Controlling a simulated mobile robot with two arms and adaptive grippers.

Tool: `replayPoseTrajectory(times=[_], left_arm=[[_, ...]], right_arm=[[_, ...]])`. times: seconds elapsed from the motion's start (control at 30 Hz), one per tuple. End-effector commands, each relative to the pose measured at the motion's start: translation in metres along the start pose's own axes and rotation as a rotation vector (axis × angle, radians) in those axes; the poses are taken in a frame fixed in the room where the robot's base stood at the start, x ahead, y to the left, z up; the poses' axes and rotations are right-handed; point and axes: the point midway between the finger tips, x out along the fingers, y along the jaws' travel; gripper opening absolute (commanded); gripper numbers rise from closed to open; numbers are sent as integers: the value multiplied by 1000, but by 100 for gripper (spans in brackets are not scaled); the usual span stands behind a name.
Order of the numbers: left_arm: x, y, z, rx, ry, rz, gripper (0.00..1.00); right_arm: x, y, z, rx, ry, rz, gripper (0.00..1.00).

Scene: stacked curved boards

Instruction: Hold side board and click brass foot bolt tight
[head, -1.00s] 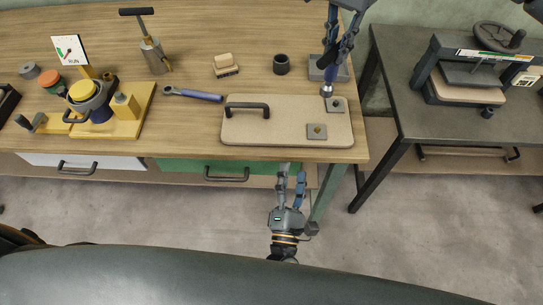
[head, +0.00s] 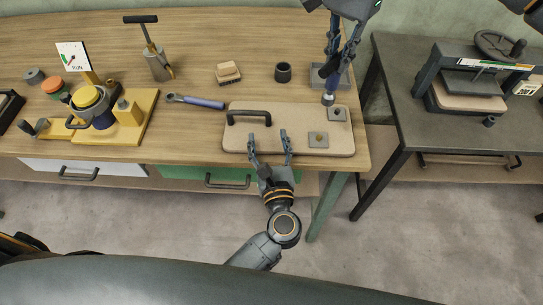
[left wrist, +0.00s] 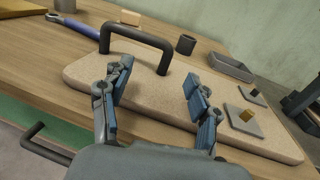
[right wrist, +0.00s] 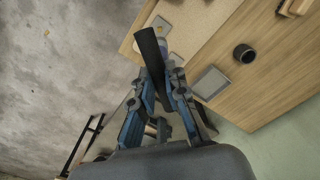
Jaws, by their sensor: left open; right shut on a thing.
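The side board (head: 275,143) is a flat, speckled tan slab on the bench's front right, with a dark bar handle (head: 249,114). Two grey square plates sit on its right end. The near plate (head: 317,144) bears a brass bolt (left wrist: 247,115); the far plate (head: 341,115) also shows brass (left wrist: 254,91) in the left wrist view. My left gripper (head: 268,134) is open and empty at the board's front edge, right of the handle. My right gripper (right wrist: 160,78) is shut on a driver with a dark grip (right wrist: 150,48). Its silver tip (head: 328,98) is beside the far plate; contact is unclear.
A blue-handled wrench (head: 195,102) lies left of the board. A dark cup (head: 283,72), a tan block (head: 228,71) and a grey tray (head: 318,76) stand behind. A yellow fixture (head: 140,112) is left. A press (head: 470,85) stands on the right-hand table.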

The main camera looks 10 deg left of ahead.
Motion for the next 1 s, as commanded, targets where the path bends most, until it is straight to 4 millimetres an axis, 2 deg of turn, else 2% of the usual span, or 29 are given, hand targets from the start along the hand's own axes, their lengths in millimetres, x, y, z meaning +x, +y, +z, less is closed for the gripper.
replayPoseTrajectory(times=[0.1, 0.3, 0.7, 1.0], left_arm=[[22, 0, 1, 1, -2, 0, 61], [44, 0, 0, 3, -1, 0, 61], [50, 0, 0, 2, 1, 0, 61], [50, 0, 0, 2, 0, 0, 0]], right_arm=[[0, 0, 0, 0, 0, 0, 0], [0, 0, 0, 0, 0, 0, 0], [0, 0, 0, 0, 0, 0, 0], [0, 0, 0, 0, 0, 0, 0]])
